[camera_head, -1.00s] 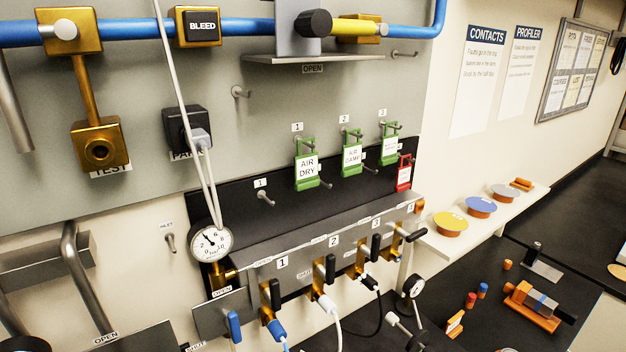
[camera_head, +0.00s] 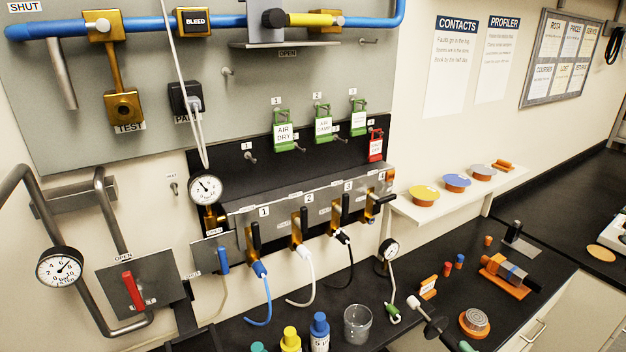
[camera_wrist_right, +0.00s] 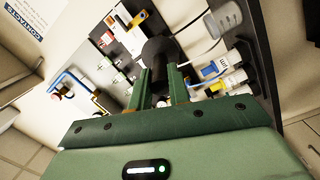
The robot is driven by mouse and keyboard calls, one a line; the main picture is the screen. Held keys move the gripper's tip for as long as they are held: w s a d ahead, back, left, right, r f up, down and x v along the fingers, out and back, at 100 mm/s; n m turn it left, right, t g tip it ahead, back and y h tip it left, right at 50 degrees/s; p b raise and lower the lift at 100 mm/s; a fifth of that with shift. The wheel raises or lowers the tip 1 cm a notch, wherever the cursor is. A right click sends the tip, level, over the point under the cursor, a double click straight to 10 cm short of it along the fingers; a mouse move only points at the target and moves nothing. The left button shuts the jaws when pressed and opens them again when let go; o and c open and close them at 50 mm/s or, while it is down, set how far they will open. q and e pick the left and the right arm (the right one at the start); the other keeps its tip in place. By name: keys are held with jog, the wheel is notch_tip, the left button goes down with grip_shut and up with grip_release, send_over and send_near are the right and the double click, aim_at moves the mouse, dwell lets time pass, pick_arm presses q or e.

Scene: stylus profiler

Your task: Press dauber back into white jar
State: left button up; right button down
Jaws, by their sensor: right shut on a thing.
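My right gripper (camera_wrist_right: 162,88) has green fingers in the right wrist view. They are shut on a dark, round-headed piece (camera_wrist_right: 160,52), which I take to be the dauber. In the head view the dauber (camera_head: 434,325) shows at the bottom right of centre as a dark disc on a thin stem with a pale tip (camera_head: 413,302), tilted and above the bench. A bit of green, probably my right gripper, shows at the bottom edge beside it. I cannot pick out the white jar for certain. My left gripper is out of view.
Bottles with blue (camera_head: 320,326) and yellow (camera_head: 290,335) caps and a clear beaker (camera_head: 357,324) stand on the black bench, left of the dauber. A round orange-rimmed piece (camera_head: 475,321) lies to its right.

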jog(key=shift+w+a+r+m+h, duration=0.15)
jog(key=shift+w+a+r+h, duration=0.15)
jog(key=shift+w, duration=0.1)
jog(key=shift+w+a+r+m+h, duration=0.15)
jog(key=shift+w+h, duration=0.15)
jog(key=shift+w, duration=0.1)
jog(key=shift+a+r+m+t+h+b, duration=0.1)
jog(key=shift+a+m+t+h+b, duration=0.1)
jog(key=shift+m+t+h+b, duration=0.15)
pick_arm(q)
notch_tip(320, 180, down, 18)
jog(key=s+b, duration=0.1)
jog(key=b, duration=1.6)
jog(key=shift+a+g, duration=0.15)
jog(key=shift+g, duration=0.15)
pick_arm(e)
jog(key=s+a+f+m+h, duration=0.3)
jog(key=s+a+f+h, duration=0.2)
jog(key=a+f, duration=0.2)
jog(key=shift+s+f+m+t+h, duration=0.25)
jog(key=shift+f+m+t+h, duration=0.1)
jog(key=shift+t, duration=0.1)
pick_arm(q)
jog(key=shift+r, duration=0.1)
